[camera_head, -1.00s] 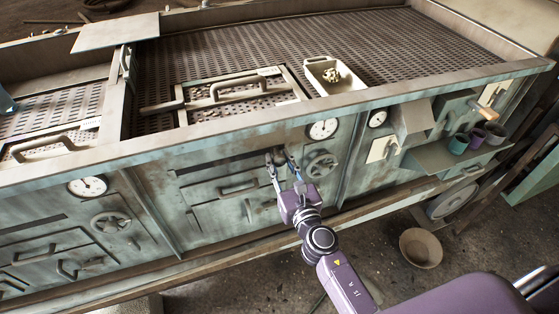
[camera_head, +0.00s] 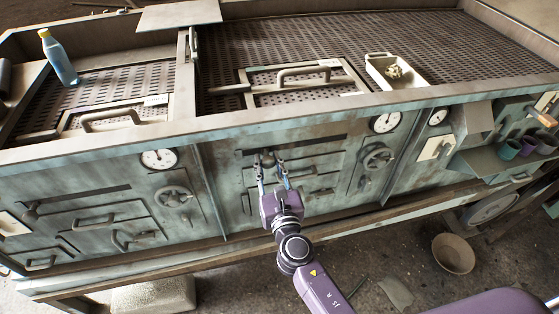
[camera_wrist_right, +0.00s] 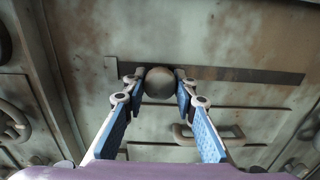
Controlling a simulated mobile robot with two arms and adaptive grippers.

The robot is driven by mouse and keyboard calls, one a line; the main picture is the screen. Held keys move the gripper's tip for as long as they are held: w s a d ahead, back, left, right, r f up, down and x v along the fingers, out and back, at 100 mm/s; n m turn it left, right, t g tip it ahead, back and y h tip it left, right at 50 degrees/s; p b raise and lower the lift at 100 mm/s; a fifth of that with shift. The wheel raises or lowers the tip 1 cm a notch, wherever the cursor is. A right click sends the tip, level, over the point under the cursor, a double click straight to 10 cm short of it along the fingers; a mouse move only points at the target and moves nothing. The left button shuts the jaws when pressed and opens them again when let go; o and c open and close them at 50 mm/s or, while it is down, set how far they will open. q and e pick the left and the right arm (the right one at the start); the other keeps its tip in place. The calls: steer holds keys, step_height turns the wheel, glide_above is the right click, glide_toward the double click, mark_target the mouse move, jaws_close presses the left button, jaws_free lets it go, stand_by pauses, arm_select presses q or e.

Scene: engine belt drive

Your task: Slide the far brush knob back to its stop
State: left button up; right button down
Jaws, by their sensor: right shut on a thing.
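A dark round knob (camera_head: 267,160) sticks out of a slot (camera_head: 318,142) in the front of the right-hand panel. My right gripper (camera_head: 273,172) is shut on this knob, one finger on each side. In the right wrist view the knob (camera_wrist_right: 159,83) sits between the fingertips, near the left end of the dark slot (camera_wrist_right: 240,75). A short stretch of slot shows to its left and a long one to its right. A second knob (camera_head: 30,213) sits at the left end of a slot in the left panel. My left gripper is not in view.
Below the held knob are door handles (camera_head: 318,193); a handwheel (camera_head: 376,158) and gauge (camera_head: 386,122) are to the right. Another handwheel (camera_head: 174,196) is to the left. A blue bottle (camera_head: 60,58) and cream tray (camera_head: 393,72) stand on top.

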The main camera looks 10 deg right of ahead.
steer(key=shift+a, duration=1.2)
steer(key=shift+s+a, duration=0.1)
steer(key=shift+a, duration=0.35)
steer(key=c, duration=2)
jaws_free()
steer(key=shift+a, duration=0.1)
steer(key=o, duration=0.4)
steer(key=shift+a, duration=0.1)
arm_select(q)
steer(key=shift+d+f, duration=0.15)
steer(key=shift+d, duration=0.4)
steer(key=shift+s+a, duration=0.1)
